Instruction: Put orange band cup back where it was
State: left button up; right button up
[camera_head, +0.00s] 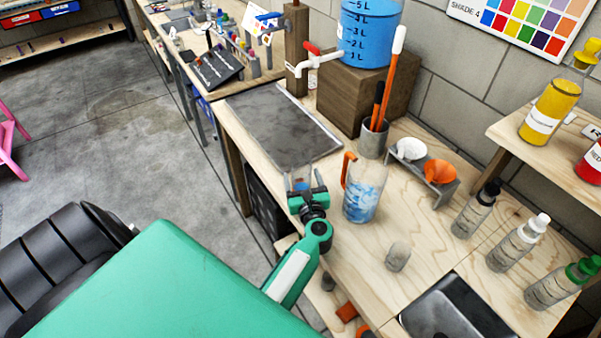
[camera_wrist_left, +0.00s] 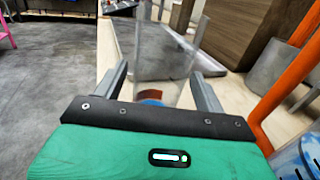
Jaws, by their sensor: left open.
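A clear, see-through cup (camera_wrist_left: 166,58) stands between the two fingers of my left gripper (camera_wrist_left: 158,75) in the left wrist view. A small orange-red patch and a blue patch show low in the cup; I cannot tell if the orange is a band. The fingers are apart on either side of it, and its base is hidden by the gripper body. In the head view my left gripper (camera_head: 303,181) is at the bench's front edge, left of the clear pitcher, and the cup is hard to make out there. My right gripper is not in view.
A clear pitcher (camera_head: 363,192) with an orange handle and blue contents stands close right of my gripper. Behind are a grey mat (camera_head: 282,122), a wooden block (camera_head: 368,92) under a blue water tank, and a tool holder (camera_head: 373,139). Several bottles and a sink (camera_head: 455,310) are to the right.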

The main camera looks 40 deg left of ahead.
aim_at(304, 184)
pick_arm(q)
jog(key=v, duration=0.5)
dwell(0.3)
